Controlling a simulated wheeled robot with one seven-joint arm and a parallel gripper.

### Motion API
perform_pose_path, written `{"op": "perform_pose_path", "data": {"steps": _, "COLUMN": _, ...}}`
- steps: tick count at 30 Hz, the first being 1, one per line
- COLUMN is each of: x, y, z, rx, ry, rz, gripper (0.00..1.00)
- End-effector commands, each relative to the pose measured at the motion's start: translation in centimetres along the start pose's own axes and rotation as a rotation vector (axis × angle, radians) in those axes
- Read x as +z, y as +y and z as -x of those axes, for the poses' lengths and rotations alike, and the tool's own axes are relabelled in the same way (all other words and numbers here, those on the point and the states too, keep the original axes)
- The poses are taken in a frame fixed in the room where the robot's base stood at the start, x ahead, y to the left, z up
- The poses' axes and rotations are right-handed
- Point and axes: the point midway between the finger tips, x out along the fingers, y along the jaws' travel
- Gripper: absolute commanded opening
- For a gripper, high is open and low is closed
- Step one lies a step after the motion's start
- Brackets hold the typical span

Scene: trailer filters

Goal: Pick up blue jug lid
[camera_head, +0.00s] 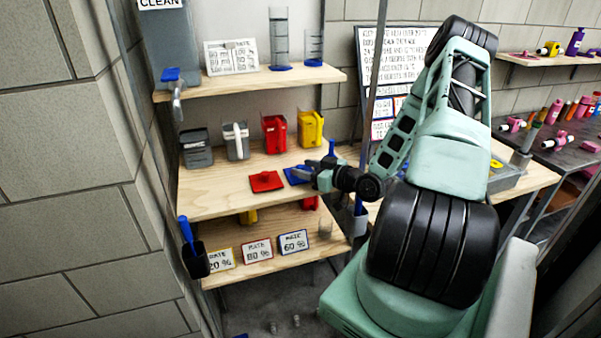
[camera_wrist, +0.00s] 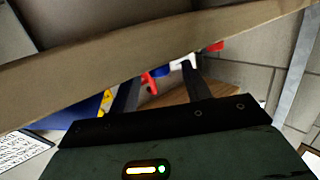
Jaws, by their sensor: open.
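The blue jug lid (camera_head: 295,176) lies flat on the middle shelf in the head view, its right side hidden by my gripper. A red lid (camera_head: 266,181) lies just left of it. My gripper (camera_head: 311,174) is at the right edge of the blue lid, with its fingers apart and nothing visibly held. I cannot tell whether it touches the lid. In the wrist view my gripper (camera_wrist: 160,76) shows two separated dark fingers. Small red, blue and white shapes appear beyond them, and I cannot tell which is the lid.
Black (camera_head: 196,149), grey-white (camera_head: 236,142), red (camera_head: 274,134) and yellow (camera_head: 311,129) jugs stand behind the lids. An upper shelf (camera_head: 230,84) overhangs them. A thin upright post (camera_head: 371,90) stands beside my arm. A wooden board (camera_wrist: 90,62) crosses the wrist view.

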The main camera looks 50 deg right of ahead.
Motion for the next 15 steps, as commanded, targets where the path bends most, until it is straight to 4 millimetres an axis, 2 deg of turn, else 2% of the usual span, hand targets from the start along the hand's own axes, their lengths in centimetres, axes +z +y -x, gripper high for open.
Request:
{"op": "perform_pose_path", "data": {"steps": 2, "x": 0.03, "y": 0.0, "z": 0.02, "rx": 0.0, "ry": 0.0, "rz": 0.0, "gripper": 0.48}}
{"op": "perform_pose_path", "data": {"steps": 7, "x": 0.02, "y": 0.0, "z": 0.04, "rx": 0.0, "ry": 0.0, "rz": 0.0, "gripper": 0.04}}
{"op": "perform_pose_path", "data": {"steps": 8, "x": 0.02, "y": 0.01, "z": 0.05, "rx": 0.0, "ry": 0.0, "rz": 0.0, "gripper": 0.0}}
{"op": "perform_pose_path", "data": {"steps": 15, "x": 0.0, "y": 0.0, "z": 0.06, "rx": 0.0, "ry": 0.0, "rz": 0.0, "gripper": 0.0}}
